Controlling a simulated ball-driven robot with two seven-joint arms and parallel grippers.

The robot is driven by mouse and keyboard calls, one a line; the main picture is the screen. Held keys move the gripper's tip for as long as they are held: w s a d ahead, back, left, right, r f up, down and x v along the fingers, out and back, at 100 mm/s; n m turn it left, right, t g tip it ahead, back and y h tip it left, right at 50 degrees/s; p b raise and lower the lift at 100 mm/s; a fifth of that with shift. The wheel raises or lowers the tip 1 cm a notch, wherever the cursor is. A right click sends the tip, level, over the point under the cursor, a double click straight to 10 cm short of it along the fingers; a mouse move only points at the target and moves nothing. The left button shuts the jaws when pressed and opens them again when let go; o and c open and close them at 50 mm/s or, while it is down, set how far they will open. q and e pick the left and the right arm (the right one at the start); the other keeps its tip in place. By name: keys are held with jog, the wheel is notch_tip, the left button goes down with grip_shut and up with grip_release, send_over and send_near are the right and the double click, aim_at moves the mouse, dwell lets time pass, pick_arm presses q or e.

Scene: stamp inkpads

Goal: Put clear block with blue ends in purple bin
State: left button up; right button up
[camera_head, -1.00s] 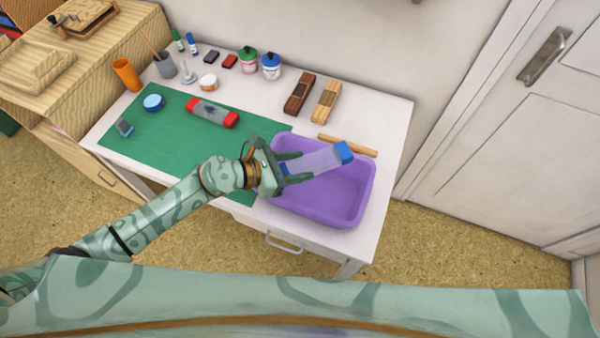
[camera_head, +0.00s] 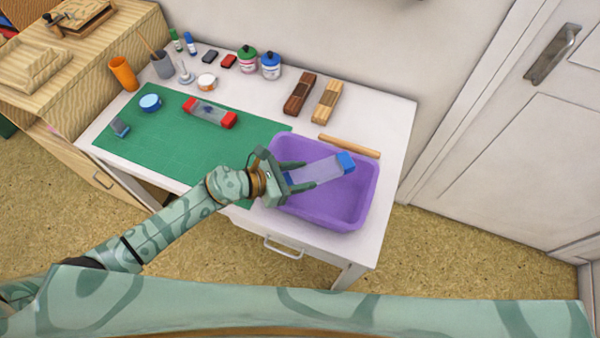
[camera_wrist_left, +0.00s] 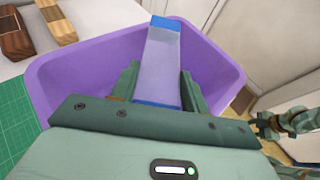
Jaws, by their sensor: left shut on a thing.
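The clear block with blue ends (camera_head: 325,168) is between the fingers of my left gripper (camera_head: 304,175), which is shut on it. One blue end is near the palm and the other points away to the right. The block is over the purple bin (camera_head: 345,219), inside its outline in the head view. In the left wrist view the clear block (camera_wrist_left: 162,62) sticks out between the fingers, with the purple bin (camera_wrist_left: 75,73) around it. My right gripper (camera_wrist_left: 262,124) seems to show small at the right of the left wrist view; its fingers are unclear.
A similar block with red ends (camera_head: 210,112) lies on the green mat (camera_head: 165,165). A wooden rod (camera_head: 349,146) lies just behind the bin. Two wooden blocks, ink bottles and cups stand along the back of the white table (camera_head: 385,110).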

pick_arm(q)
jog(key=o, duration=1.2)
jog(key=shift+r, duration=0.2)
jog(key=shift+r+p, duration=0.5)
jog(key=shift+p, duration=0.2)
jog(key=v, duration=1.2)
